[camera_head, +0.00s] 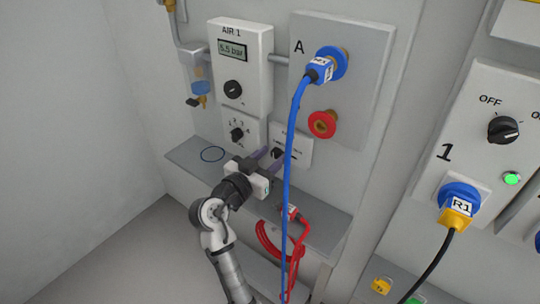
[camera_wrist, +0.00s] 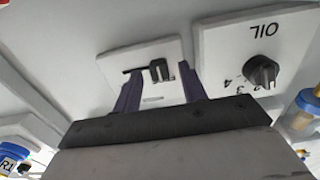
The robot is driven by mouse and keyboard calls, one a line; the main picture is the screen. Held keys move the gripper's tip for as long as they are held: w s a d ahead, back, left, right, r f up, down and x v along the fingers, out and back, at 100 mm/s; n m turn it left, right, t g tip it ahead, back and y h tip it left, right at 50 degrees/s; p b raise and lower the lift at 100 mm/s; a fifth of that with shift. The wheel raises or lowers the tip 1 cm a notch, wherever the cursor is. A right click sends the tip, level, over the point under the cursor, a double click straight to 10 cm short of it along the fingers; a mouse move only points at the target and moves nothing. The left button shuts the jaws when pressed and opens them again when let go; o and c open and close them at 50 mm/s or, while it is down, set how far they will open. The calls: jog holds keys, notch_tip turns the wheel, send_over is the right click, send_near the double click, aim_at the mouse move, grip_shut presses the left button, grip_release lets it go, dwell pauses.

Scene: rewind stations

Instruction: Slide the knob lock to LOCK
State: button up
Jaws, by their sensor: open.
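The knob lock is a small white plate (camera_head: 296,147) on the wall in the head view, also seen upside down in the wrist view (camera_wrist: 115,67). Its dark sliding knob (camera_wrist: 159,71) sits at the right end of a dark slot in the wrist view, which matches the left end of the plate in the head view. The plate's lettering is too small to read. My gripper (camera_head: 272,159) is open in front of the plate. In the wrist view its two purple fingers (camera_wrist: 161,84) stand either side of the knob; I cannot tell whether they touch it.
The blue cable (camera_head: 288,190) hangs from panel A (camera_head: 360,70) close to my gripper, across the plate. An OIL dial plate (camera_wrist: 222,60) adjoins the lock.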

jog(key=shift+w+d, duration=0.1)
jog(key=shift+c, duration=0.4)
grip_shut()
